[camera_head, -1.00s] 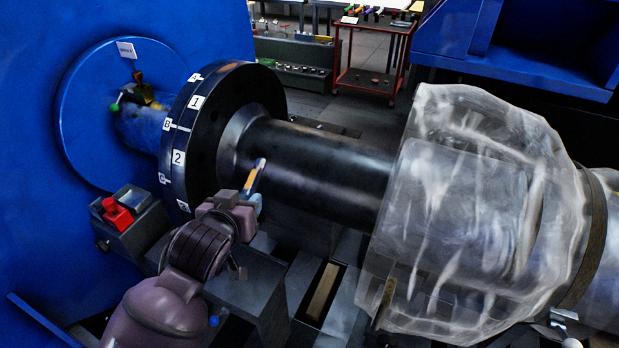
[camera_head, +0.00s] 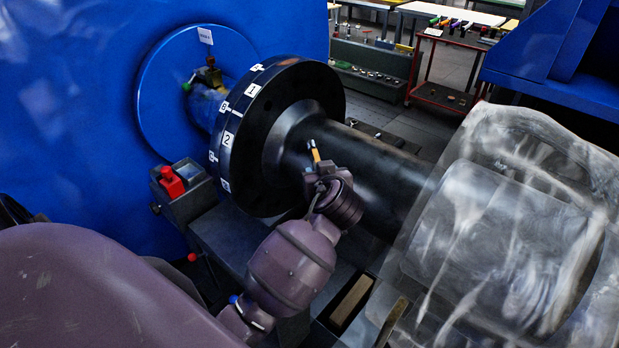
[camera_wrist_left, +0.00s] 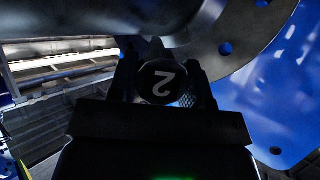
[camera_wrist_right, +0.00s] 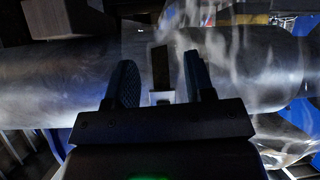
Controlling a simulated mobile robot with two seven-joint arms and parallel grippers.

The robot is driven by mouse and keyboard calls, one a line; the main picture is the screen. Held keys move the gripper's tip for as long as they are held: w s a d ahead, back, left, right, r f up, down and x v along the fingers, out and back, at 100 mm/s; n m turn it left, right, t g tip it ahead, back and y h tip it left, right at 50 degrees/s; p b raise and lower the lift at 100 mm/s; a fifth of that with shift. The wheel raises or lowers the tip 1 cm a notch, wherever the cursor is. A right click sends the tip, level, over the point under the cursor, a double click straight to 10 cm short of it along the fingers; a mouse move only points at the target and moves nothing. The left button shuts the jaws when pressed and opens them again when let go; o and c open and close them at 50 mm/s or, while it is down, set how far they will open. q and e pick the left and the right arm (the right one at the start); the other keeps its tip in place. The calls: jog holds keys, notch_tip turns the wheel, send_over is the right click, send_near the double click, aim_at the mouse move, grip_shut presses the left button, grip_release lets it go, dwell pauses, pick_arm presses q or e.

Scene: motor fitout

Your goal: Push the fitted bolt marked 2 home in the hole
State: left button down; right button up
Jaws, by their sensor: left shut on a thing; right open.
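The black coupling flange (camera_head: 300,82) carries white labels 1 and 2 (camera_head: 228,138) on its rim. My left gripper (camera_head: 317,160) is beside the black shaft, on the shaft side of the flange. In the left wrist view, the left gripper (camera_wrist_left: 163,85) is shut on the bolt marked 2 (camera_wrist_left: 162,78). The bolt's round dark head shows the 2 upside down, and its shank is hidden. My right gripper (camera_wrist_right: 160,85) is open in the right wrist view, in front of a grey shaft.
The blue housing (camera_head: 80,120) stands at the left. A red and grey box (camera_head: 185,190) is below the flange. Clear plastic wrap (camera_head: 500,230) covers the shaft at right. A red trolley (camera_head: 440,95) stands at the back. I cannot make out the right gripper in the head view.

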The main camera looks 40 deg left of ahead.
pick_arm(q)
jog(key=shift+s+a+f+n+g+y+b, duration=0.2)
jog(key=shift+a+n+g+y, duration=0.4)
jog(key=shift+n+g, duration=0.75)
jog(key=shift+s+a+f+n+g+y+b, duration=0.15)
jog(key=shift+a+n+g+y, duration=0.25)
jog(key=shift+n+g+y, duration=0.7)
jog(key=shift+s+a+f+n+g+y+b, duration=0.15)
jog(key=shift+a+n+g+y, duration=0.3)
jog(key=shift+n+g, duration=1.1)
jog(key=shift+r, duration=0.1)
jog(key=shift+a, duration=0.1)
jog(key=shift+w+a+b, duration=0.15)
jog(key=shift+a, duration=1.25)
jog(key=shift+w+a+b, duration=0.15)
jog(key=shift+a, duration=1.25)
